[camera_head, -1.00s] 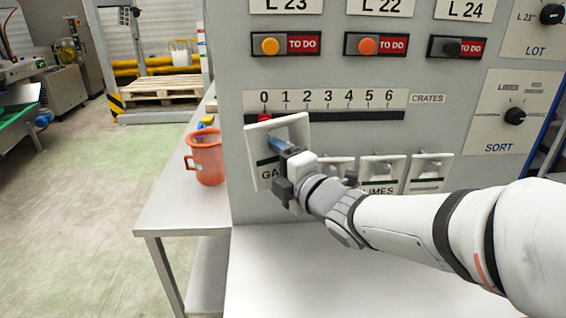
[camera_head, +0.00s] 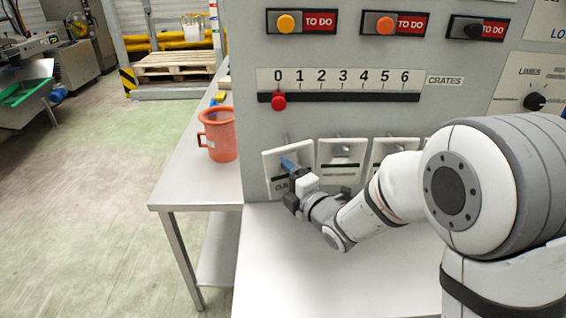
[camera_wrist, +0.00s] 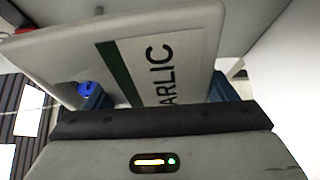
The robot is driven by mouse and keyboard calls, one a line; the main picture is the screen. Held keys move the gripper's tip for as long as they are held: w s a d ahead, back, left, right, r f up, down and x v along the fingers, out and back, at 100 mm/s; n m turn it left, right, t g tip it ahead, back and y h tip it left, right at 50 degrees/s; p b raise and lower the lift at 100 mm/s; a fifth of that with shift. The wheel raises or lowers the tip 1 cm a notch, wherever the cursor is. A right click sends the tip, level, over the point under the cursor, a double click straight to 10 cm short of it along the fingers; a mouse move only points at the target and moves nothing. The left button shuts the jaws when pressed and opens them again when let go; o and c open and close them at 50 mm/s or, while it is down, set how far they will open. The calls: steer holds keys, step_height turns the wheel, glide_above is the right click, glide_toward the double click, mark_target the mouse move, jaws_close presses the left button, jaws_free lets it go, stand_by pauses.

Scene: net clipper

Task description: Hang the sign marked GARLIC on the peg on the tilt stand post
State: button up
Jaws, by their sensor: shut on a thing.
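My gripper (camera_head: 289,165) is shut on the white GARLIC sign (camera_head: 270,163), at the left end of a row of signs on the grey panel. The sign is a white frame with a window and a green stripe; my gripper hides part of its lettering in the head view. In the wrist view the sign (camera_wrist: 190,40) lies between the blue fingers, and "ARLIC" is readable. I cannot tell whether it touches the panel or a peg. I cannot make out the tilt stand post in either view.
Other white signs (camera_head: 340,172) hang just right of mine. A red slider knob (camera_head: 279,101) is above on the panel (camera_head: 256,135). An orange mug (camera_head: 220,140) stands on a metal side table (camera_head: 190,187). The white worktop (camera_head: 300,265) below is clear.

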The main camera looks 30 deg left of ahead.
steer(key=w+a, duration=0.3)
steer(key=w, duration=0.2)
steer(key=shift+w+f+p, duration=0.3)
steer(key=shift+w+f, duration=0.05)
steer(key=shift+f+b, duration=0.3)
steer(key=shift+b, duration=0.25)
steer(key=o, duration=1.1)
steer(key=shift+c, duration=0.2)
steer(key=shift+r+p, duration=0.3)
steer(key=shift+p, duration=0.75)
steer(key=b+v, duration=0.2)
steer(key=v, duration=0.5)
steer(key=shift+d+f, duration=0.2)
steer(key=shift+d, duration=0.15)
